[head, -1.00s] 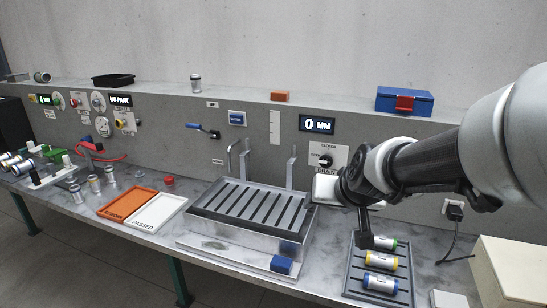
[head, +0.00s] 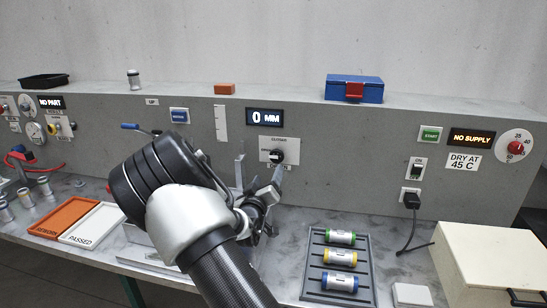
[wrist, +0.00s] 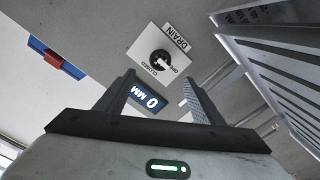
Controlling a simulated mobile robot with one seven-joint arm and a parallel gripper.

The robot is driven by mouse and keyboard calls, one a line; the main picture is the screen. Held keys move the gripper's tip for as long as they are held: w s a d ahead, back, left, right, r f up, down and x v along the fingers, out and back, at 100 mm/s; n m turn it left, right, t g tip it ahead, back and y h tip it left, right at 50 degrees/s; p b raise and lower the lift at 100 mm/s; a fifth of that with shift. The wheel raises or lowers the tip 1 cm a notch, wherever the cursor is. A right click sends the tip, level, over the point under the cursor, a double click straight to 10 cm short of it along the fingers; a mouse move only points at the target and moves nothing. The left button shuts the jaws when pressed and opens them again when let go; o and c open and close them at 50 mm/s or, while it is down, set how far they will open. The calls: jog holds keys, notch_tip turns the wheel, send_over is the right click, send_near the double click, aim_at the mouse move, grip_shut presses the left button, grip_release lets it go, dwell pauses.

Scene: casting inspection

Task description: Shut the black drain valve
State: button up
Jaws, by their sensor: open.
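The black drain valve (head: 277,156) is a round knob on a white plate on the grey wall panel, below the 0 MM display. CLOSED is printed above it and OPEN to its left. Which mark the knob points at is too small to tell surely. The wrist view shows the valve (wrist: 161,57) beyond the fingertips, with the plate turned and its DRAIN label visible. My gripper (head: 266,184) is in front of the panel, just below the valve. In the wrist view my gripper (wrist: 160,84) has its fingers apart with nothing between them, clear of the knob.
The slatted metal basin is mostly hidden behind my arm in the head view; its slats (wrist: 275,70) are close on the right in the wrist view. A dark rack (head: 312,275) with green, yellow and blue-banded cylinders lies right. A blue box (head: 354,91) stands on the ledge.

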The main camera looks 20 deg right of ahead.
aim_at(277, 158)
jog(key=p+x, duration=0.1)
jog(key=x, duration=1.4)
jog(key=shift+d, duration=0.2)
jog(key=shift+c, duration=0.2)
jog(key=shift+f, duration=0.1)
jog(key=c, duration=1)
